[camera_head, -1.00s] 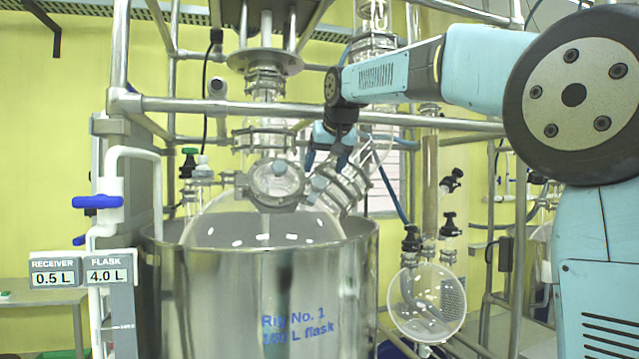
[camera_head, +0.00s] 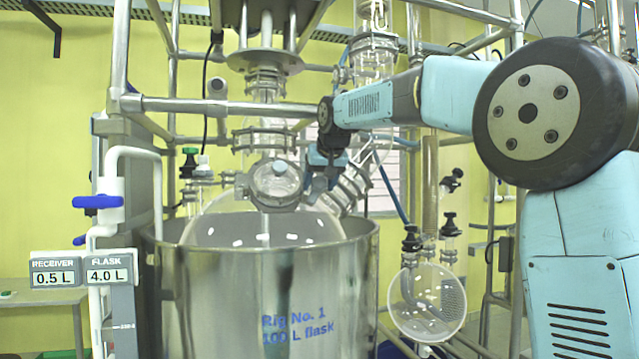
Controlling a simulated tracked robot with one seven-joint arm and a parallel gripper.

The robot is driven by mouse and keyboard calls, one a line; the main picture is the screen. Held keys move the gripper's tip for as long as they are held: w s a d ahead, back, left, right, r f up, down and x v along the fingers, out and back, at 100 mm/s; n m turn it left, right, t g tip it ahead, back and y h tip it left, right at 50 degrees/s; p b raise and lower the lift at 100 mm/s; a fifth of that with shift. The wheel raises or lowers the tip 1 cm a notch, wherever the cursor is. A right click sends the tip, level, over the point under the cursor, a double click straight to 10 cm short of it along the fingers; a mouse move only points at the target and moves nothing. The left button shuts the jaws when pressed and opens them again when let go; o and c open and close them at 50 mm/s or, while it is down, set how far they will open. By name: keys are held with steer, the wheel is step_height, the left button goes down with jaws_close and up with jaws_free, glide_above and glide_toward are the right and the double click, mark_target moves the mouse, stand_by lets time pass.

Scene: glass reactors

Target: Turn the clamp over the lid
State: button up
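The round glass lid (camera_head: 275,185) sits on the tilted front port of the large glass flask (camera_head: 225,220). Small pale fittings sit around its rim, one of them at the top of the lid (camera_head: 280,168). They look like clamp parts, but I cannot tell exactly how the clamp is turned. My gripper (camera_head: 312,184) points down just right of the lid, close to its right rim and in front of the angled glass neck (camera_head: 352,185). The fingertips are small and overlap the glass fittings. I cannot see whether they touch or hold anything.
The flask stands in a steel vessel (camera_head: 270,295). A valve with a blue handle (camera_head: 97,202) stands left. A round receiver flask (camera_head: 427,303) hangs at the right.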

steer(key=c, duration=0.7)
steer(key=shift+c, duration=0.2)
steer(key=shift+m, duration=0.3)
steer(key=m, duration=0.3)
steer(key=shift+y, duration=0.3)
steer(key=m, duration=0.5)
steer(key=shift+d, duration=0.15)
steer(key=m, duration=0.4)
steer(key=shift+y, duration=0.3)
steer(key=shift+f+m+t, duration=0.1)
steer(key=shift+m+t, duration=0.2)
steer(key=shift+m, duration=1.6)
